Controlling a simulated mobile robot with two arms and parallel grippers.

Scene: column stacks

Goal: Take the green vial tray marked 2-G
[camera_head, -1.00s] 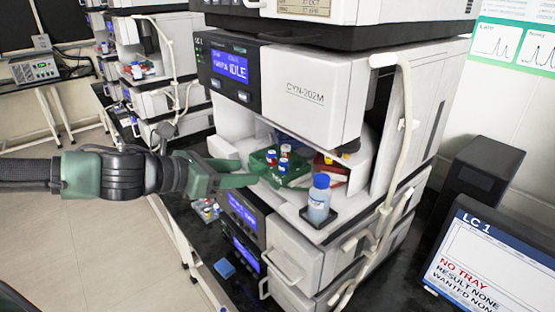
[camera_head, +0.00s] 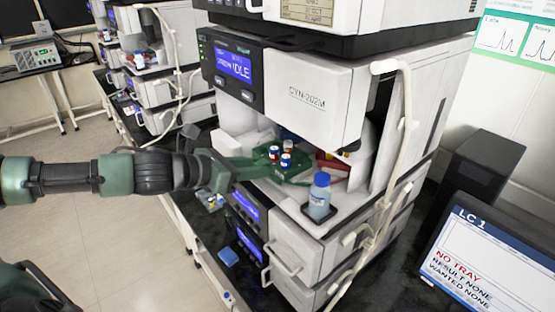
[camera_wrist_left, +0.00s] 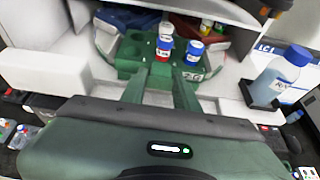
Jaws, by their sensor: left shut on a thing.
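My left gripper (camera_head: 238,170) reaches in from the left and is shut on the tray's near edge. Its two green fingers (camera_wrist_left: 160,88) run up to the tray in the wrist view. My right gripper is not in view.
A blue-capped bottle (camera_head: 319,196) stands in a black holder right of the tray. A red tray (camera_head: 331,163) lies behind, inside the bay. The machine's overhanging housing (camera_head: 305,95) is above. The monitor (camera_head: 475,255) reads NO TRAY.

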